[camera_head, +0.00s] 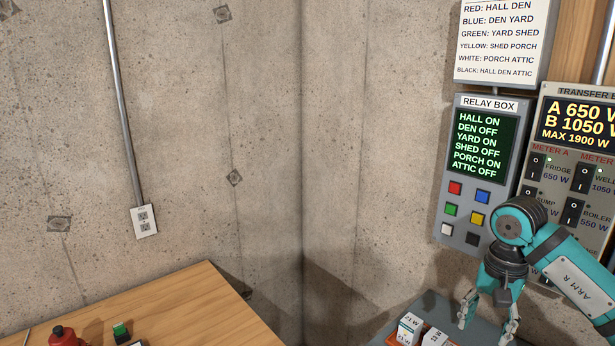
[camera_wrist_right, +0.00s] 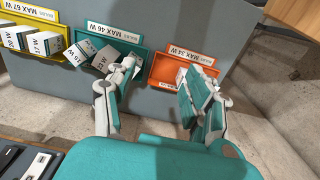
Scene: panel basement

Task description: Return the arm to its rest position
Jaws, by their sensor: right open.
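My right arm (camera_head: 575,268), teal and dark grey, comes in from the right in the head view, in front of the relay box's lower right corner. Its gripper (camera_head: 488,320) points down above a grey surface at the bottom right. In the right wrist view the gripper (camera_wrist_right: 158,75) is open, with nothing between its fingers. The left finger overlaps the teal bin (camera_wrist_right: 150,50) and the right finger overlaps the orange bin (camera_wrist_right: 213,71). I cannot tell whether they touch. My left gripper is not in view.
The relay box (camera_head: 479,172) and transfer panel (camera_head: 582,150) are on the wall beside the right arm. White boxes (camera_head: 409,325) sit near the gripper. A yellow bin (camera_wrist_right: 40,22) holds several boxes. A wooden table (camera_head: 185,300) stands at the left; the concrete corner between is clear.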

